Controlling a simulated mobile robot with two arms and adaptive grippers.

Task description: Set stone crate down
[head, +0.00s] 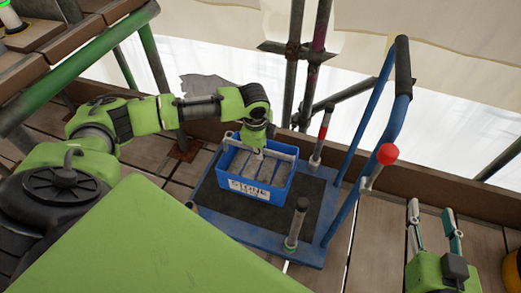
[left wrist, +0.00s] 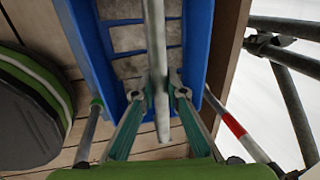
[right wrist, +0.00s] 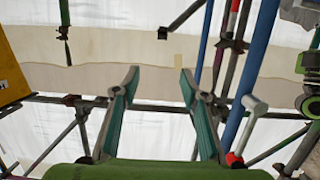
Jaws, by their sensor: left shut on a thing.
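The stone crate (head: 249,189) is a blue open box with a white label and a pale bar handle, holding grey stone blocks (left wrist: 128,38). It is over the black mat of the blue trolley (head: 222,224) in the head view and looks level. I cannot tell whether its base touches the mat. My left gripper (head: 259,151) is above the crate, shut on the bar handle (left wrist: 155,50), which runs between its fingers in the left wrist view. My right gripper (head: 433,222) is open and empty, to the right of the trolley; its spread fingers also show in the right wrist view (right wrist: 155,90).
The trolley has a blue push handle (head: 372,125) on its right. Short posts stand on its deck, one with a red and white band (head: 321,135) and one with a dark top (head: 297,222). Scaffold poles (head: 295,60) and a toe board stand behind. Plank floor surrounds it.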

